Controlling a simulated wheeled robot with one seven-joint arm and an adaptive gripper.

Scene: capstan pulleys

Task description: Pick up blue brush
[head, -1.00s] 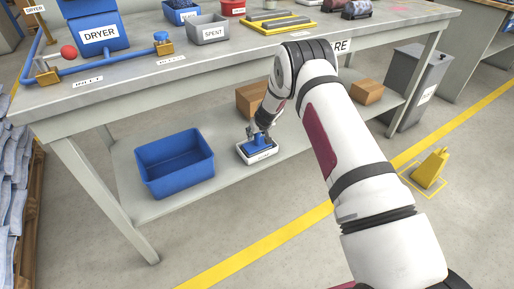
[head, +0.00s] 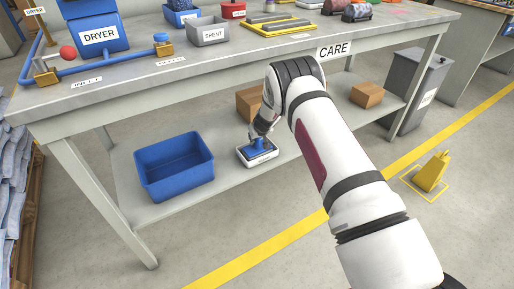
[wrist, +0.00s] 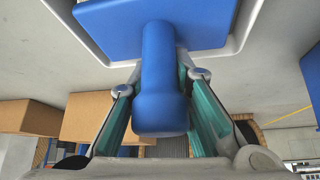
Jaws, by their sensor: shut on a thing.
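The blue brush (head: 260,146) is in a white tray (head: 257,160) on the lower shelf of the workbench, right of the blue bin. In the wrist view the brush shows as a wide blue block with a rounded blue handle (wrist: 160,75). My gripper (head: 262,138) is over the brush. In the wrist view its two teal-padded fingers (wrist: 165,95) stand on either side of the handle and are shut on it. The brush looks to be still at the tray; whether it touches the tray floor I cannot tell.
A blue bin (head: 174,166) stands on the lower shelf (head: 222,178) to the left. A cardboard box (head: 249,101) is behind the gripper, another (head: 367,95) to the right. The benchtop (head: 230,58) overhangs the shelf. A grey waste bin (head: 424,85) stands at the right.

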